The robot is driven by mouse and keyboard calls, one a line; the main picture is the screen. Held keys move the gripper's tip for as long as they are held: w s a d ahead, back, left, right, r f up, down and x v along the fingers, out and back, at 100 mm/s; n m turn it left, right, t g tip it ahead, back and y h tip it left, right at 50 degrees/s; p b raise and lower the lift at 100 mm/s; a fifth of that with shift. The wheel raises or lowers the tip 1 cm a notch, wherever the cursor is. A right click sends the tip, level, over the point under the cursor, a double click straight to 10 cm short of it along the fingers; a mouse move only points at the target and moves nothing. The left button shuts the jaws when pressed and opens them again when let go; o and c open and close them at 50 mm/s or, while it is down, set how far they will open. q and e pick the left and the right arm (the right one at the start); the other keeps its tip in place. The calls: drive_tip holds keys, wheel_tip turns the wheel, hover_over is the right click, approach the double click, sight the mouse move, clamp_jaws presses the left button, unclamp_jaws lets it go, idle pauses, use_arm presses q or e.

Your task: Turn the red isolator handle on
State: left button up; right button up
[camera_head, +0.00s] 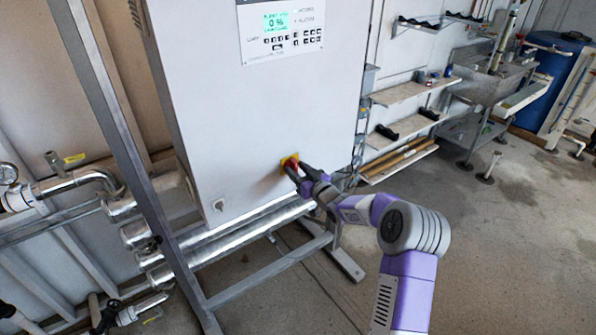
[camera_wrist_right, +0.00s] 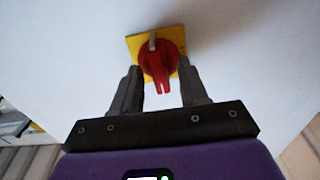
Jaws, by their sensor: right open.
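The red isolator handle (camera_wrist_right: 158,62) sits on a yellow square plate (camera_wrist_right: 133,42) on the front of the white cabinet. In the head view the handle (camera_head: 291,170) is small and partly covered by my right gripper (camera_head: 300,175). In the right wrist view my right gripper (camera_wrist_right: 158,80) is open, with one finger on each side of the handle's lower part. A gap shows between the handle and each finger. The handle's slotted grip points down toward the gripper, about upright in that view. My left gripper is not in view.
The white cabinet (camera_head: 255,110) carries a panel with a green display (camera_head: 276,22) reading 0 %. A metal frame post (camera_head: 130,140) and silver pipes (camera_head: 240,232) stand left of and below it. Shelves (camera_head: 410,92) line the wall to the right.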

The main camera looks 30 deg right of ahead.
drive_tip(key=s, duration=0.7)
drive_tip(key=shift+s+d, duration=0.3)
drive_tip(key=s+a+f+m+g, duration=0.1)
drive_tip(key=s+a+f+g, duration=0.2)
drive_tip(key=a+f, duration=0.4)
drive_tip(key=s+a+f+m+g+y, duration=0.1)
drive_tip(key=s+a+f+g, duration=0.15)
drive_tip(key=a+f, duration=0.45)
drive_tip(key=s+a+f+m+g, duration=0.1)
drive_tip(key=s+a+f+g, duration=0.2)
drive_tip(key=f, duration=0.7)
drive_tip(key=s+a+f+g, duration=0.3)
drive_tip(key=s+a, duration=0.1)
drive_tip(key=s, duration=0.3)
drive_tip(key=s+a+f+g+y, duration=0.1)
drive_tip(key=s+a+f+g, duration=0.2)
drive_tip(key=s, duration=0.5)
drive_tip(key=s+a+f+g, duration=0.3)
drive_tip(key=s+a+f, duration=0.1)
drive_tip(key=s+a, duration=0.2)
drive_tip(key=shift+s+a+f+y, duration=0.2)
drive_tip(key=shift+s+a+y, duration=0.15)
drive_tip(key=shift+s, duration=0.3)
